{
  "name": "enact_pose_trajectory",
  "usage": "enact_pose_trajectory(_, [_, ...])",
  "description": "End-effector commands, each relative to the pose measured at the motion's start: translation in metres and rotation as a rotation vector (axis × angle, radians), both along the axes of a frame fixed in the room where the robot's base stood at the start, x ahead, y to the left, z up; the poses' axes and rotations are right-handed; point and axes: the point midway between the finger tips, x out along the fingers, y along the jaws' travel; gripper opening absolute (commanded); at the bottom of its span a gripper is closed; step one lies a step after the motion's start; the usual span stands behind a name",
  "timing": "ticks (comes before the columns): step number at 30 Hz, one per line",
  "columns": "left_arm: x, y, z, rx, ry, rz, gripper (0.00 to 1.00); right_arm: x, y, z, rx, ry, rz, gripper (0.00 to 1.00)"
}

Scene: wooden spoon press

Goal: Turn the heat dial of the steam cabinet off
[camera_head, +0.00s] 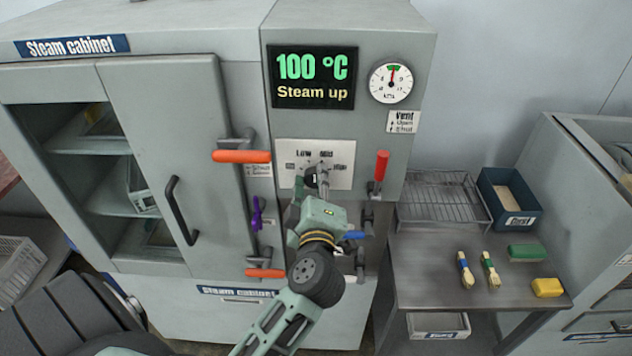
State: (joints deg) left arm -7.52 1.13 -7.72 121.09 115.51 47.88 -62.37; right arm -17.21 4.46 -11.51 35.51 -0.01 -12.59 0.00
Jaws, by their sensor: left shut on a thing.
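The steam cabinet (185,110) fills the left and middle of the head view. Its display (313,77) reads 100 °C, "Steam up". The heat dial (311,178) sits on a pale plate (343,153) below the display, with "Low" and "Mid" readable above it. My left gripper (313,184) is in front of the dial and shut on it. The gripper hides most of the dial, so its pointer setting cannot be read. My right gripper is not in view.
Orange handles (241,156) and a red-handled vent lever (380,166) stick out near the gripper. A round gauge (391,82) is above right. A side table (425,270) at right holds a wire rack (440,199), a blue bin (508,197) and small blocks.

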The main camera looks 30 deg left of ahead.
Motion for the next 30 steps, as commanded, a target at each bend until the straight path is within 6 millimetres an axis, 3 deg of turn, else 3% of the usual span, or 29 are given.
enact_pose_trajectory(30, [-0.0033,0.0074,0.0086,-0.813,-0.519,-0.003,0.05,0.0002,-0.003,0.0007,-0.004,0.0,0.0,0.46])
